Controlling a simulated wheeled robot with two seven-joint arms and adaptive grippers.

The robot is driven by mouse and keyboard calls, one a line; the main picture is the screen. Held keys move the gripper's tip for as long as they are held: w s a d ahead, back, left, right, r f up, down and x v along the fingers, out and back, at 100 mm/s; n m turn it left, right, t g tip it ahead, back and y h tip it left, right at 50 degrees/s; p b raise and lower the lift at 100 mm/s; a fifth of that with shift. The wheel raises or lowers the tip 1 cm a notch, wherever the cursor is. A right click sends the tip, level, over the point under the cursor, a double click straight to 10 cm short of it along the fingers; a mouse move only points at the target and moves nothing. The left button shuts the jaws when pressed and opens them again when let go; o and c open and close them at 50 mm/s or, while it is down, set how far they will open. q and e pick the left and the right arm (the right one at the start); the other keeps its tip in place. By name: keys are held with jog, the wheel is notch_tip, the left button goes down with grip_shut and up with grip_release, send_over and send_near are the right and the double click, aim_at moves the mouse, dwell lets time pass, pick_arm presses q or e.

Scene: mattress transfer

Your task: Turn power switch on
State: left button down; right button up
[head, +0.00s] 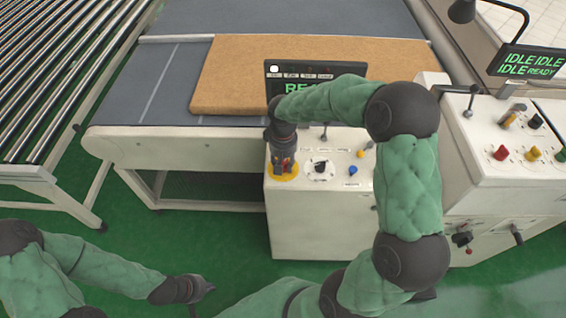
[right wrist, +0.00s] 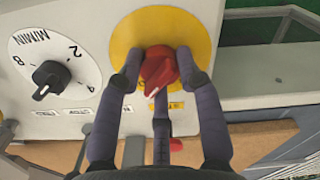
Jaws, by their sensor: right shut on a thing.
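The power switch is a red knob on a yellow round plate. In the right wrist view the red knob (right wrist: 160,70) sits between the fingers of my right gripper, in front of the yellow plate (right wrist: 128,38). In the head view my right gripper (head: 283,163) points down at the yellow plate (head: 292,176) on the top of the white control box (head: 318,215). It is shut on the red knob, which it mostly hides there. My left gripper (head: 198,287) hangs low at the left, over the green floor, away from the box. Its fingers are too small to read.
A dial (right wrist: 52,76) with numbers sits beside the knob. A blue button (head: 353,170) is nearby. My right arm partly covers a screen (head: 273,78). A brown mattress (head: 300,55) lies on the conveyor behind. Another console (head: 500,130) stands right, rollers (head: 60,70) left.

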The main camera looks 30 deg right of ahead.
aim_at(283, 162)
jog(key=shift+m, duration=0.5)
jog(key=o, duration=1.2)
notch_tip(283, 162, up, 12)
jog(key=shift+r, duration=0.1)
dwell(0.4)
